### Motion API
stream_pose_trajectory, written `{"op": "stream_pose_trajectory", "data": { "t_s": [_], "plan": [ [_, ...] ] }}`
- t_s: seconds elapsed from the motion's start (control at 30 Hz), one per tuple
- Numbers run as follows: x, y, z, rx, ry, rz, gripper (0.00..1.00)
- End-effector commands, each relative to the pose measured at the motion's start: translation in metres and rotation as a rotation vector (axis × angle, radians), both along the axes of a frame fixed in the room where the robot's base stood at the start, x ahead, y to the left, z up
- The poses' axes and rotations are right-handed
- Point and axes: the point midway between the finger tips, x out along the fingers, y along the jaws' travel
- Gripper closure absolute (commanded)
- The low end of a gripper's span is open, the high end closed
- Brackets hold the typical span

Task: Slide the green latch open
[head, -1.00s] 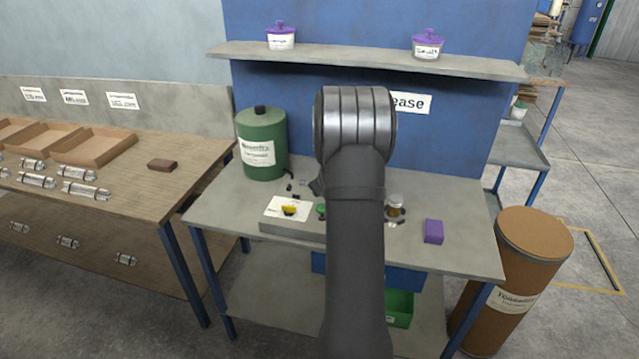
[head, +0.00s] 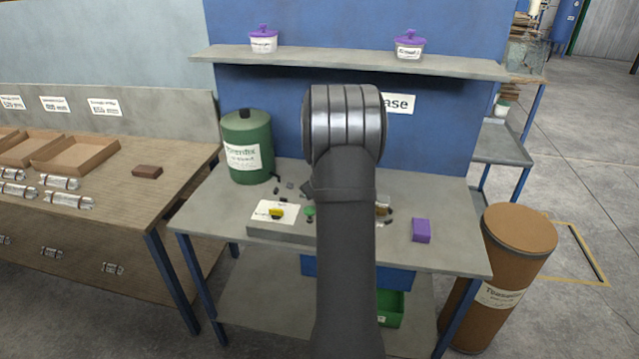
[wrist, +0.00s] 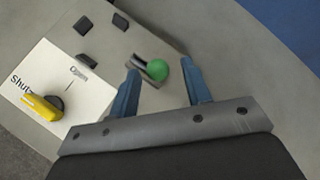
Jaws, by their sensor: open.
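My gripper (wrist: 163,82) is open, with one blue finger on each side of the knob and a gap to both. I cannot tell whether the fingertips are down at the knob's height. In the head view the green knob (head: 309,211) shows just left of my arm, which hides my gripper there.
A yellow handle (wrist: 42,107) lies on a white card (wrist: 68,88) marked "Shut" and "Open", left of the knob. Several small dark blocks (wrist: 83,26) are nearby. A purple block (head: 421,230) sits right of my arm, and a green canister (head: 246,148) stands at back left.

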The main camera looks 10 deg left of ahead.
Motion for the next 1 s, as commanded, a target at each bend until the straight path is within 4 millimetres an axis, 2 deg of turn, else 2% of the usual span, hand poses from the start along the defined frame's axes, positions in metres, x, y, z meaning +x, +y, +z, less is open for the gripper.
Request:
{"op": "stream_pose_trajectory", "data": {
  "t_s": [0.7,1.0],
  "plan": [
    [-0.082,-0.040,0.081,-0.001,-0.004,-0.001,0.56],
    [-0.107,-0.051,0.105,0.000,-0.002,-0.001,0.56]
  ]
}}
